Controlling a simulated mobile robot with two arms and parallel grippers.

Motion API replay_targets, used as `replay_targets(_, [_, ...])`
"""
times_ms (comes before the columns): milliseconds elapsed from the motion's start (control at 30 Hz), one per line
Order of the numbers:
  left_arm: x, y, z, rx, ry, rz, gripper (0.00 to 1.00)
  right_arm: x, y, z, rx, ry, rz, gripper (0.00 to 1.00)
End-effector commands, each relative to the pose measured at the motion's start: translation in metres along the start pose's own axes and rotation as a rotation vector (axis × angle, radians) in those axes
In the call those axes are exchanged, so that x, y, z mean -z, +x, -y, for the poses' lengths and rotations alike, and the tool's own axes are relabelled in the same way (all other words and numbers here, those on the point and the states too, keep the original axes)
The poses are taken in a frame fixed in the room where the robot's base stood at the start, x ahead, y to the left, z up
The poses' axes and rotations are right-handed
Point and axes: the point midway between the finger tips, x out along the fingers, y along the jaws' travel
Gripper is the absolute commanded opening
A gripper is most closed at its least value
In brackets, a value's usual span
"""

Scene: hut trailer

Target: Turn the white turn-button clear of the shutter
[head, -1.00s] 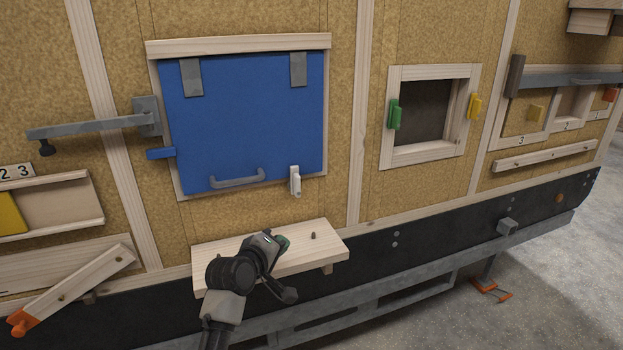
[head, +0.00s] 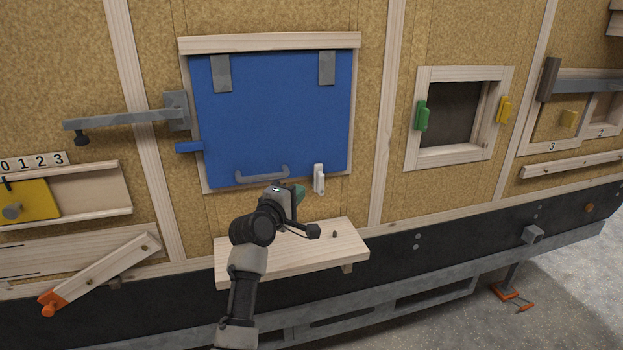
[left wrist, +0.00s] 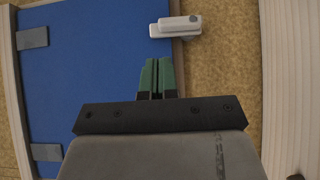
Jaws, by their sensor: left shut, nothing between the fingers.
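The blue shutter (head: 270,115) hangs closed in its wooden frame, with two grey hinges at the top and a grey handle (head: 262,174) near its lower edge. The white turn-button (head: 319,179) stands upright at the shutter's lower right corner, overlapping its bottom edge. In the left wrist view the turn-button (left wrist: 175,27) lies across the shutter's edge. My left gripper (head: 298,194) is just left of and slightly below the turn-button, apart from it. Its green fingers (left wrist: 157,75) are together and empty, pointing towards the shutter edge. My right gripper is not in view.
A wooden shelf (head: 300,253) with a small dark peg juts out below the shutter. A grey bar (head: 120,121) and a blue tab (head: 189,147) are left of it. A framed opening with green (head: 422,116) and yellow blocks is to the right.

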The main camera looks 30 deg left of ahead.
Motion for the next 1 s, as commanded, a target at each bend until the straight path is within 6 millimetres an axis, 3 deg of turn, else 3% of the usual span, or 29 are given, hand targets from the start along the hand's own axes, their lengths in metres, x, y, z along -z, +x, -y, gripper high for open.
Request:
replay_targets(200, [0.000, 0.040, -0.002, 0.001, -0.001, 0.001, 0.00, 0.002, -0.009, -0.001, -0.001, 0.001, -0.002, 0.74])
replay_targets(400, [0.000, 0.065, -0.001, 0.001, 0.000, 0.000, 0.00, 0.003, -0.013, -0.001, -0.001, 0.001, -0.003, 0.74])
replay_targets(600, [0.000, 0.074, 0.000, 0.001, 0.000, -0.001, 0.00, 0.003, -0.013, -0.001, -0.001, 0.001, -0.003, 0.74])
replay_targets(1000, [0.000, 0.076, -0.001, 0.002, 0.003, -0.001, 0.00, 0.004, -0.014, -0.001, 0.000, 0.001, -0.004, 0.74])
